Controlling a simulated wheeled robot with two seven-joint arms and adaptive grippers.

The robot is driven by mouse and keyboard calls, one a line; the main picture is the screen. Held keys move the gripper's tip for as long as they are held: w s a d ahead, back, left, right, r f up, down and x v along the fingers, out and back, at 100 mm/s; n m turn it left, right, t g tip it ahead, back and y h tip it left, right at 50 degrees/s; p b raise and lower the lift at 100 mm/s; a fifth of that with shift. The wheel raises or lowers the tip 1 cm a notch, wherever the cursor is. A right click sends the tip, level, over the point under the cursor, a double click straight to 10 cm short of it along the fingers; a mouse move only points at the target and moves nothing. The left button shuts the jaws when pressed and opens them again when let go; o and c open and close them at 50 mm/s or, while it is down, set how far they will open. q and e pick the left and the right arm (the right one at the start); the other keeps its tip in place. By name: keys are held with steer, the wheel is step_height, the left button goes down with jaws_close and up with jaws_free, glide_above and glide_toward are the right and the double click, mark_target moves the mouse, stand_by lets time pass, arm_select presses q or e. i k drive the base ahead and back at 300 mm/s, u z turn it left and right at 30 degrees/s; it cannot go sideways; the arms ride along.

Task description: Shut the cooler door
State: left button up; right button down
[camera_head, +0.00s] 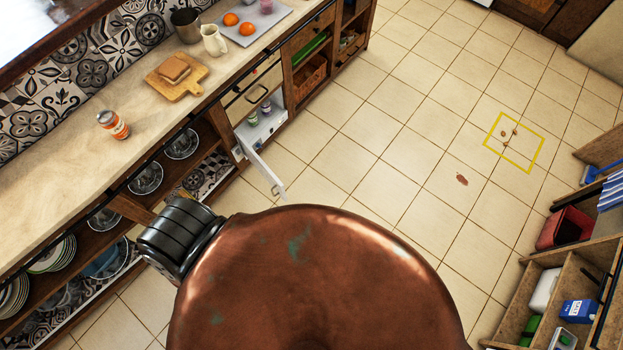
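The cooler (238,112) is a small white compartment built into the wooden counter unit, left of the picture's middle. Its white door (262,170) stands open, swung out over the floor, with a handle near its outer end. A few small cups show inside the cooler. Neither of my grippers is in view. A large copper-coloured rounded body, which seems to be mine, fills the lower middle and sits in front of the door, with a dark ribbed joint at its left.
The counter (60,190) runs along the left with a jar (113,125), a cutting board (178,82) and a tray (262,25). Open shelves below hold plates and bowls. A yellow floor outline (514,142) and shelving lie at right. The tiled floor between is mostly free.

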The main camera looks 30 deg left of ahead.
mark_target(276, 185)
steer(key=z, duration=0.25)
steer(key=k, duration=1.15)
steer(key=u, duration=1.75)
